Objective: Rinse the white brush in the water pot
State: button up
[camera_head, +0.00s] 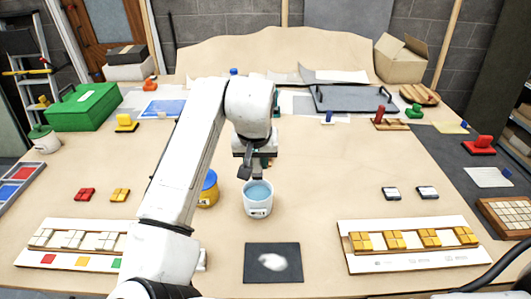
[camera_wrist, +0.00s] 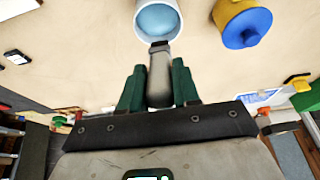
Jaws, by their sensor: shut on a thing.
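My gripper (camera_head: 257,160) is above the water pot (camera_head: 257,208), a white cup with blue water. In the head view, the brush (camera_head: 257,173) hangs below the gripper, just over the pot's far side. I cannot tell whether its tip touches the water.
A yellow pot with a blue lid (camera_head: 209,186) stands just left of the water pot, partly behind my arm. A black card (camera_head: 272,276) with a white smear lies in front. Tile trays stand at front left (camera_head: 62,258) and front right (camera_head: 400,264).

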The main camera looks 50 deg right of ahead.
aim_at(257, 177)
jog(key=shift+f+b, duration=2.5)
jog(key=shift+f, duration=0.4)
jog(key=shift+f, duration=0.65)
dwell(0.4)
notch_tip(257, 177, up, 7)
jog(key=p, duration=0.6)
jog(key=shift+r, duration=0.15)
